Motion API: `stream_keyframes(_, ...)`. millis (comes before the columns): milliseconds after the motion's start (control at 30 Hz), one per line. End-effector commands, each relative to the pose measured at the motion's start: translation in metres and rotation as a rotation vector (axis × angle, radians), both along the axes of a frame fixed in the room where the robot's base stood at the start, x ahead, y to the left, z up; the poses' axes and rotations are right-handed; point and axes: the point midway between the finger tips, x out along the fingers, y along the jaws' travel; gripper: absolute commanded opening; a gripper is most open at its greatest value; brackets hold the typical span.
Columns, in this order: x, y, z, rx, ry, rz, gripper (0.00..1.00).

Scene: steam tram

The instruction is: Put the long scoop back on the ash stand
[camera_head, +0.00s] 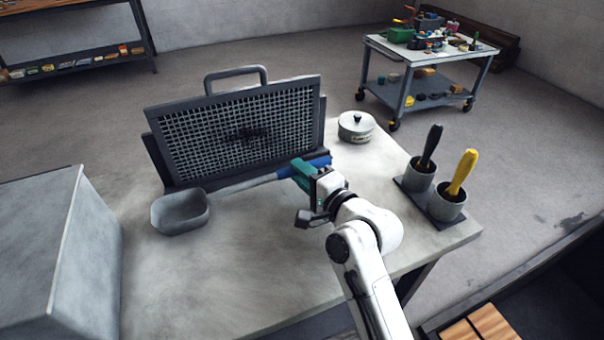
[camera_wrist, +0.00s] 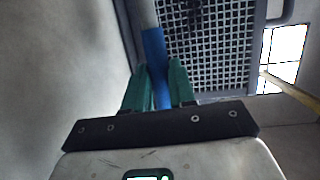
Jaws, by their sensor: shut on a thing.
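The long scoop has a grey square-edged bowl (camera_head: 180,213) at left and a grey shaft running right to a blue handle (camera_head: 318,163). My gripper (camera_head: 302,174), with teal fingers, is shut on the blue handle. In the wrist view the blue handle (camera_wrist: 154,50) lies between the two teal fingers (camera_wrist: 158,72). The scoop lies in front of a dark framed mesh panel (camera_head: 240,130); I cannot tell if its bowl touches the table. No part is labelled as the ash stand; the mesh panel with its top handle may be it.
The worktable (camera_head: 250,270) is clear in front. A lidded tin (camera_head: 356,126) stands right of the panel. A two-cup holder (camera_head: 418,180) carries a black-handled and a yellow-handled tool at the right edge. A large grey box (camera_head: 80,265) fills the left. A trolley (camera_head: 430,60) stands behind.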

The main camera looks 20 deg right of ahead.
Motion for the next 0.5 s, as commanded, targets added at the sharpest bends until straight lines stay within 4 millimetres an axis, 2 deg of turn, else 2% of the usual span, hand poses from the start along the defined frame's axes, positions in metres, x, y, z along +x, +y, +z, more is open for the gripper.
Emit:
stream_keyframes(367, 0.0002, -0.0003, -0.0021, 0.003, -0.003, -0.001, 0.0)
stream_keyframes(400, 0.0001, -0.0004, -0.0027, -0.001, -0.001, -0.001, 0.28)
stream_keyframes(500, 0.0001, -0.0004, -0.0025, -0.001, -0.001, -0.001, 0.37)
